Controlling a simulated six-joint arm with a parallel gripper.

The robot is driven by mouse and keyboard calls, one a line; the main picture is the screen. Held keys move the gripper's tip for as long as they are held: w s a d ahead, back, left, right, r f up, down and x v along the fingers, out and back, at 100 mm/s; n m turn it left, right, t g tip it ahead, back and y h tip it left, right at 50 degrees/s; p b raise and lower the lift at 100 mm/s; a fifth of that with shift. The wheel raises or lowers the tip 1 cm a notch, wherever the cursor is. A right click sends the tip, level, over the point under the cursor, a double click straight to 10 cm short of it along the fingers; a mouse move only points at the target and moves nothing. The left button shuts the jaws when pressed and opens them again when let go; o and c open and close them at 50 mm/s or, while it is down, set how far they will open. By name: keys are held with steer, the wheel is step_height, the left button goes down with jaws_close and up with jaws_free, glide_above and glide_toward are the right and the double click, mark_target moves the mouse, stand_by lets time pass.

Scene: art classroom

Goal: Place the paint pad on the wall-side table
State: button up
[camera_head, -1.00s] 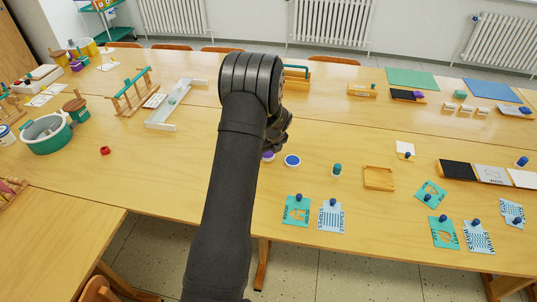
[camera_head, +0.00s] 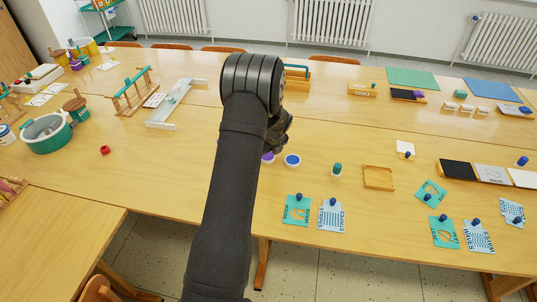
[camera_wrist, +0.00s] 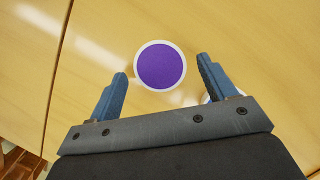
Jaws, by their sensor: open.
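A round paint pad with a purple face and white rim (camera_wrist: 161,64) lies flat on the wooden table. In the wrist view it sits between and just beyond the tips of my open, empty gripper (camera_wrist: 162,68). In the head view the purple pad (camera_head: 268,157) peeks out beside my arm, which hides my fingers. A blue pad with a white rim (camera_head: 292,160) lies just right of it. In the wrist view a white edge shows behind my right finger. The wall-side table (camera_head: 330,82) stretches along the back, towards the radiators.
A teal-topped jar (camera_head: 337,169) and a wooden frame (camera_head: 378,178) stand right of the pads. Teal and blue cards (camera_head: 296,210) lie at the front edge. At the back are a wooden carrier (camera_head: 297,76), a green mat (camera_head: 413,79) and a blue mat (camera_head: 490,90). Bare wood lies between them.

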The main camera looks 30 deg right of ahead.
steer(key=v, duration=1.1)
steer(key=shift+r, duration=0.25)
steer(key=shift+s, duration=0.1)
steer(key=x, duration=1.2)
steer(key=shift+r, duration=1.45)
